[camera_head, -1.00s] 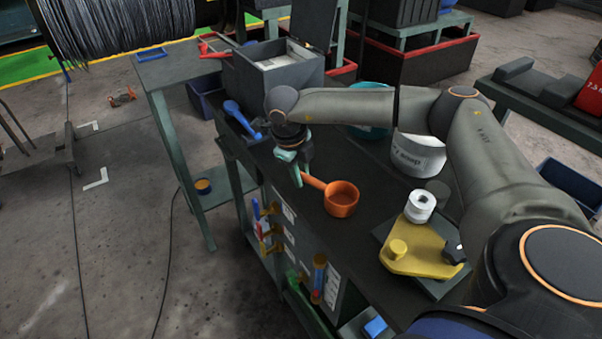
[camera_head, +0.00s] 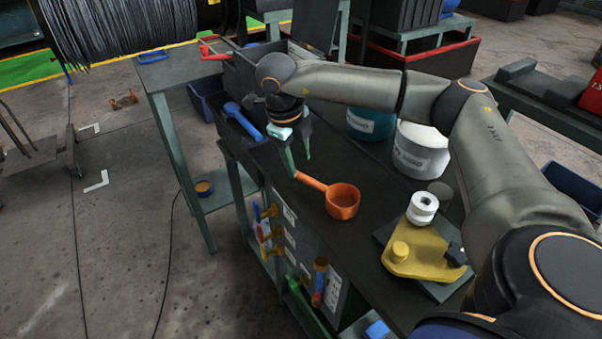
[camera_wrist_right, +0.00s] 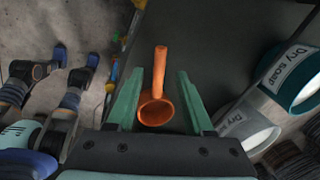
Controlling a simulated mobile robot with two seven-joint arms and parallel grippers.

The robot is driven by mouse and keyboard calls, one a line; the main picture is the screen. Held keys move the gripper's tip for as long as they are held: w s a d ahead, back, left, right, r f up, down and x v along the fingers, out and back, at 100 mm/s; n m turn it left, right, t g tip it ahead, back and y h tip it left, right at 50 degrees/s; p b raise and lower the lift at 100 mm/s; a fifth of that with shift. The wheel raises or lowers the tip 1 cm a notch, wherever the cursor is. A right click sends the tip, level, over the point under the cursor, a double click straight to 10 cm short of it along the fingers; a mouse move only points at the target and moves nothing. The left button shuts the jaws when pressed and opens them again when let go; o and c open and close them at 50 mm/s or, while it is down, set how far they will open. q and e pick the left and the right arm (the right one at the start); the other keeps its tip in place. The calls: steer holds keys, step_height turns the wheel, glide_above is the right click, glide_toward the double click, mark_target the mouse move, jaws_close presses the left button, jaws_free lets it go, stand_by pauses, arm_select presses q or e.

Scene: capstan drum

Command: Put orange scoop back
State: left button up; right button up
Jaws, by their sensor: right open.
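The orange scoop (camera_head: 342,201) lies on the dark bench top (camera_head: 378,196), its handle pointing to the upper left in the head view. My right gripper (camera_head: 299,166) is open and empty, with its green fingers spread above the handle end. In the right wrist view the scoop (camera_wrist_right: 157,110) shows between the two spread fingers (camera_wrist_right: 159,75), its cup toward the palm and its handle pointing away. Neither finger visibly grips it. My left gripper is not in view.
A teal bucket (camera_head: 371,124) and a white labelled bucket (camera_head: 420,151) stand behind the scoop. A blue scoop (camera_head: 242,121) lies at the bench's left end, by a grey box (camera_head: 243,76). A yellow fixture with a white spool (camera_head: 423,207) stands right. Bench top around the scoop is clear.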

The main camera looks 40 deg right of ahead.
steer(key=v, duration=0.5)
steer(key=shift+r, duration=0.3)
